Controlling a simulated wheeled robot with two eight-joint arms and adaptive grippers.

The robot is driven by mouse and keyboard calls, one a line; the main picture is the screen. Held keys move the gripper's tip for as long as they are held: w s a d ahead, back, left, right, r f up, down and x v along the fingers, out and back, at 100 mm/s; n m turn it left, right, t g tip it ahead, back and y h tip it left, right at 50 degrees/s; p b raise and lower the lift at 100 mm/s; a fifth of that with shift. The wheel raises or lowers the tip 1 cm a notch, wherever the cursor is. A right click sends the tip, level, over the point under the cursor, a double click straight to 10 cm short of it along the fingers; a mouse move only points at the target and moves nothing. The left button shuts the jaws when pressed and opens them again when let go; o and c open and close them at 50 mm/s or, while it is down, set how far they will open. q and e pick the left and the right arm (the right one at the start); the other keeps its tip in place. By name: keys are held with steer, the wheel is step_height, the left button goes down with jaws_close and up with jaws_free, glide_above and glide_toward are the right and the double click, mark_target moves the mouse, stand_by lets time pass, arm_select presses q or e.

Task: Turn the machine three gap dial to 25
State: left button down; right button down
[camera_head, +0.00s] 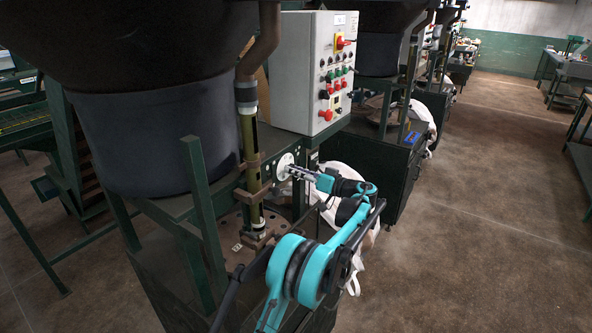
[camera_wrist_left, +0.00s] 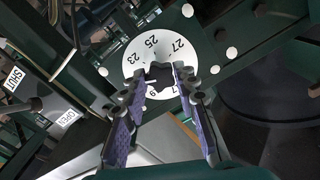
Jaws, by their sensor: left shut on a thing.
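The gap dial is a white round disc (camera_head: 284,167) on the green frame of the machine, below the grey control box. In the left wrist view the dial (camera_wrist_left: 141,58) shows the numbers 23, 25 and 27 along its upper edge, with more digits partly hidden lower down. My left gripper (camera_head: 291,171) reaches it from the right; in the left wrist view its purple-padded fingers (camera_wrist_left: 158,80) are closed on the dark knob (camera_wrist_left: 160,71) at the dial's middle. The fingers hide part of the dial's lower half. My right gripper is not in view.
The control box (camera_head: 308,70) with several buttons stands above the dial. A brown vertical pipe (camera_head: 250,130) and a green post (camera_head: 203,215) stand left of it. OPEN (camera_wrist_left: 67,117) and SHUT (camera_wrist_left: 14,78) labels show in the left wrist view. The floor (camera_head: 470,200) at right is clear.

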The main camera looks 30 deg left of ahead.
arm_select(q)
steer(key=shift+m+p, duration=1.75)
steer(key=shift+m, duration=6.65)
steer(key=c, duration=1.2)
jaws_free()
steer(key=shift+o, duration=0.2)
steer(key=d, duration=1.2)
steer(key=shift+s, duration=0.45)
